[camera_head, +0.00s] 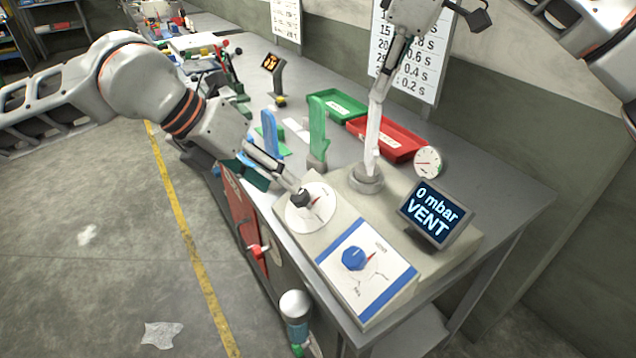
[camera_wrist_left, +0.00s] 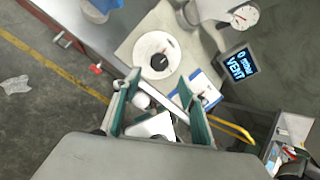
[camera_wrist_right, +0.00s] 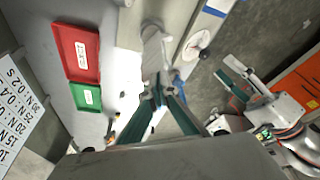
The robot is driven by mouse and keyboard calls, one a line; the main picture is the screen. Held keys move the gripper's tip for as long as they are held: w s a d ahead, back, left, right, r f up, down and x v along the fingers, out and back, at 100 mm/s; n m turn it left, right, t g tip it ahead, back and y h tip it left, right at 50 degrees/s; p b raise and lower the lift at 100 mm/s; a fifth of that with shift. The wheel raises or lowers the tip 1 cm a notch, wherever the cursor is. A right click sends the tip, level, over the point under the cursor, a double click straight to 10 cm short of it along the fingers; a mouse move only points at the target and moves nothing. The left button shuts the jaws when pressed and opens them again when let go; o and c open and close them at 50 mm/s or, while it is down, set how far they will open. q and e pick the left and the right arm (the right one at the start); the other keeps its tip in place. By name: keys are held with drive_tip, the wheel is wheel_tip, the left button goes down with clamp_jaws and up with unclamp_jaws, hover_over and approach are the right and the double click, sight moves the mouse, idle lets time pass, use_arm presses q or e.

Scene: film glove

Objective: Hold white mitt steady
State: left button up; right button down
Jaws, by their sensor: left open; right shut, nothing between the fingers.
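The white mitt (camera_head: 373,132) stands upright and narrow on a round grey base (camera_head: 366,181) on the bench's beige panel. It also shows in the right wrist view (camera_wrist_right: 153,45). My right gripper (camera_head: 389,72) is above the mitt, pointing down at its upper end. Its fingers converge in the right wrist view (camera_wrist_right: 157,88); nothing shows clearly gripped, and whether they touch the mitt is unclear. My left gripper (camera_head: 292,188) is open over the white round dial (camera_head: 308,214), near its black knob. In the left wrist view the dial (camera_wrist_left: 152,47) lies beyond the spread fingers (camera_wrist_left: 160,85).
A blue mitt (camera_head: 269,131) and a green mitt (camera_head: 318,132) stand left of the white mitt. Green (camera_head: 337,105) and red trays (camera_head: 398,143) lie behind. A display (camera_head: 436,211) reads "0 mbar VENT".

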sight(297, 197)
use_arm(q)
drive_tip(key=s+a+f+m+t+h, duration=0.25)
drive_tip(key=a+m+h, duration=0.3)
drive_tip(key=m, duration=0.45)
drive_tip(key=shift+h, duration=0.25)
drive_tip(key=x, duration=1.2)
drive_tip(key=shift+w+r, duration=0.3)
drive_tip(key=shift+w, duration=0.1)
drive_tip(key=c, duration=1.1)
